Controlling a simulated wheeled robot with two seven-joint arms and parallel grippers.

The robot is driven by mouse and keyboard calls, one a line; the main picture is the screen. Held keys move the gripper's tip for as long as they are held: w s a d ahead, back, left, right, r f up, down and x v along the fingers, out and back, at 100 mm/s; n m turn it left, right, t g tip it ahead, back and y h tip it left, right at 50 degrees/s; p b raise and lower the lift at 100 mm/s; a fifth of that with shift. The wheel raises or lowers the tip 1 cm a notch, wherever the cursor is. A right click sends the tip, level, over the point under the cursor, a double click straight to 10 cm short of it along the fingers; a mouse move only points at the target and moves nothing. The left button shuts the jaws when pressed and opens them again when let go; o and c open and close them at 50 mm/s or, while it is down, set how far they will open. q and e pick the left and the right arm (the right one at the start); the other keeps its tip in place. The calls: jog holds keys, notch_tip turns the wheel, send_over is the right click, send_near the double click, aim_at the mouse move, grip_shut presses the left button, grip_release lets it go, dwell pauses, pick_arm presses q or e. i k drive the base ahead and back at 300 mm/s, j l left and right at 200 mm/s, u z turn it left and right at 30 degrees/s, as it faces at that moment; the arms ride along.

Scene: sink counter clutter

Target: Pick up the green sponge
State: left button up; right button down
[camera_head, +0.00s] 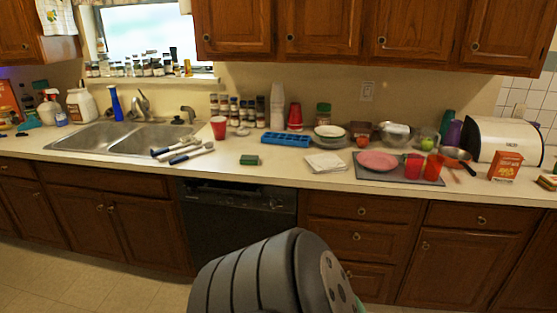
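The green sponge (249,160) is a small dark green block. It lies flat on the light countertop (225,170), near the front edge, above the black dishwasher. Nothing touches it or covers it from this view. Neither my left gripper nor my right gripper shows in the head view.
Long-handled utensils (191,154) lie left of the sponge, beside the double steel sink (133,138). A red cup (218,127) and a blue tray (286,139) stand behind it. White napkins (326,162) lie to its right. The counter right around the sponge is clear.

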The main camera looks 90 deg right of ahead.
aim_at(245, 159)
jog(key=z, duration=2.55)
jog(key=u, duration=2.8)
jog(key=z, duration=2.85)
jog(key=i+j+z, duration=0.15)
jog(key=i+z, duration=0.3)
jog(key=i, duration=0.15)
